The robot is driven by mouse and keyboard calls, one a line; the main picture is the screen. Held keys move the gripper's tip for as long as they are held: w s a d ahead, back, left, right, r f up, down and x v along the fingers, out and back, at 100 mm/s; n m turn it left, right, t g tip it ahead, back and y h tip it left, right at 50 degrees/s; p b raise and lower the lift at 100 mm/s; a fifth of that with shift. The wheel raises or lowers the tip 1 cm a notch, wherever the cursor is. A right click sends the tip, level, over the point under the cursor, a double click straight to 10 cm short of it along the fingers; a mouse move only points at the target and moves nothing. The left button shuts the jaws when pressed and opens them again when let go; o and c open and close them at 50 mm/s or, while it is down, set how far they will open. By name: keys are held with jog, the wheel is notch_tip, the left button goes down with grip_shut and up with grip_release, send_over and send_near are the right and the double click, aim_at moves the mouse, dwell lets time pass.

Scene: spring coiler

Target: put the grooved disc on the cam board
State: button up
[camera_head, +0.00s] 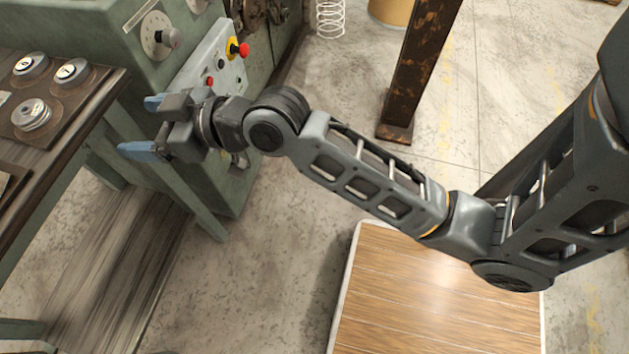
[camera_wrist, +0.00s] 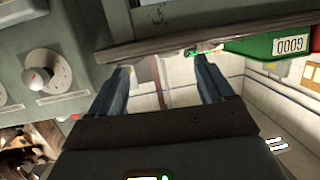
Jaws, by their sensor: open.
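A brown board (camera_head: 75,97), which looks like the cam board, lies on the dark bench at the left of the head view. A grey metal piece with ring-like ridges (camera_head: 32,114), which looks like the grooved disc, sits on its near left part. Two round pieces marked with dark labels (camera_head: 69,72) sit behind it on the board. My gripper (camera_head: 147,126) is open and empty, just right of the bench edge and apart from the disc. The wrist view shows its two fingers (camera_wrist: 162,66) spread with nothing between them; neither disc nor board can be made out there.
The bench edge (camera_wrist: 180,37) crosses close in front of my fingers in the wrist view. A green bin (camera_wrist: 262,45) with a label is beyond it. The green machine (camera_head: 110,50) with knob and red button stands behind my gripper. A rusty post (camera_head: 415,70) stands at the back.

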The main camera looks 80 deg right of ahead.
jog(key=s+f+m+h, duration=0.1)
jog(key=s+f, duration=0.1)
jog(key=s, duration=0.7)
jog(key=s+f+h, duration=0.1)
jog(key=s+f, duration=0.2)
jog(key=s, duration=0.6)
jog(key=a+r+v, duration=0.1)
jog(key=a+v, duration=0.1)
jog(key=v, duration=1.2)
jog(key=shift+s+a+r, duration=0.2)
jog(key=shift+a+r, duration=0.05)
jog(key=shift+a, duration=0.1)
